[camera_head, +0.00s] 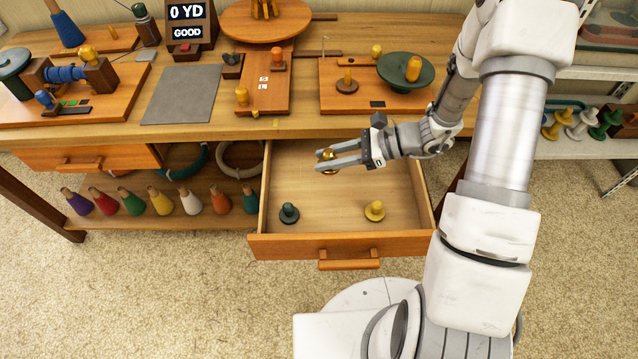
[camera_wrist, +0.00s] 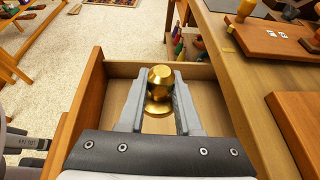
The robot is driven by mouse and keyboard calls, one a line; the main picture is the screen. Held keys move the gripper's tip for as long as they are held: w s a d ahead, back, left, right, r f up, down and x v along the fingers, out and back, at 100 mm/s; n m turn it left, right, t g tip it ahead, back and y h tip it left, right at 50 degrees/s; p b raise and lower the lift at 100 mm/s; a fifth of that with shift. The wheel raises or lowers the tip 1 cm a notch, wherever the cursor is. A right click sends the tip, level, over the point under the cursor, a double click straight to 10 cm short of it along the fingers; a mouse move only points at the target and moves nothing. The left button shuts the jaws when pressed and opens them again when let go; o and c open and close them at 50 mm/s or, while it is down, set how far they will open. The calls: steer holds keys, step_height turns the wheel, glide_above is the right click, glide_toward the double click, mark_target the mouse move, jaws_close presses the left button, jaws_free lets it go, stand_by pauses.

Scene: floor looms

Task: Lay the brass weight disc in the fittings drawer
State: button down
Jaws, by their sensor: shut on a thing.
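My gripper (camera_head: 340,160) is shut on the brass weight disc (camera_head: 329,155), a shiny gold piece with a knob and a flat round base. In the wrist view the disc (camera_wrist: 159,85) sits upright between the two fingers. The fittings drawer (camera_head: 340,244) is pulled open below the bench, and my gripper is over its back part. I cannot tell how high the disc is above the drawer floor. A dark green knobbed piece (camera_head: 289,212) stands in the drawer at front left, and a yellow one (camera_head: 375,210) at front right.
The bench top (camera_head: 300,126) overhangs the drawer's back. A wooden board with a green dish (camera_head: 405,72) stands above it. A shut drawer (camera_head: 85,157) and several coloured cones on a low shelf (camera_head: 160,221) are to the left. The drawer's middle floor is clear.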

steer(key=s+a+f+n+g, duration=0.3)
steer(key=s+f, duration=0.1)
steer(key=s, duration=0.1)
steer(key=b, duration=0.7)
glide_above(317, 218)
step_height(317, 218, down, 9)
steer(key=shift+a+r, duration=0.1)
steer(key=c, duration=0.5)
jaws_free()
steer(key=shift+o, duration=0.3)
steer(key=o, duration=0.4)
